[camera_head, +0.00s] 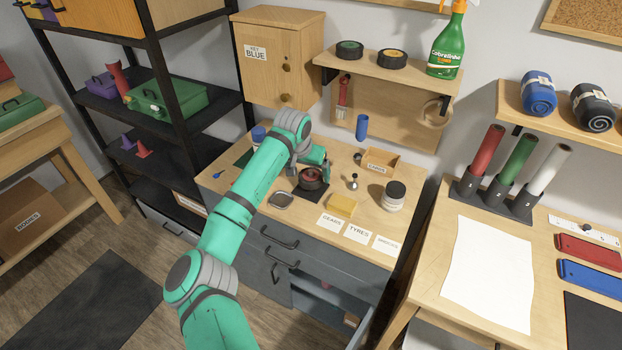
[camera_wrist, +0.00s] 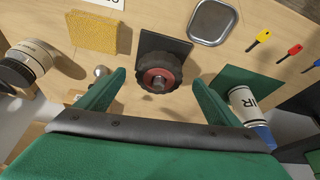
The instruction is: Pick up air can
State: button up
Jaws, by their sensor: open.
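The air can is white with "AIR" lettering and a blue cap. In the head view the air can (camera_head: 258,133) stands at the back left of the workbench, partly hidden behind my arm. My gripper (camera_wrist: 160,82) is open and empty, its fingers spread on either side of a black tyre with a red hub (camera_wrist: 160,78).
On the bench are a yellow sponge (camera_head: 341,203), a metal tray (camera_head: 281,200), a white jar (camera_head: 394,196) and a cards box (camera_head: 380,161). A green mat (camera_wrist: 245,84) lies near the can. A shelf (camera_head: 388,73) overhangs the bench.

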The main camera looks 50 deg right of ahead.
aim_at(311, 178)
jog(key=shift+x, duration=1.4)
jog(key=shift+c, duration=0.3)
jog(key=c, duration=1.1)
jog(key=shift+r, duration=0.1)
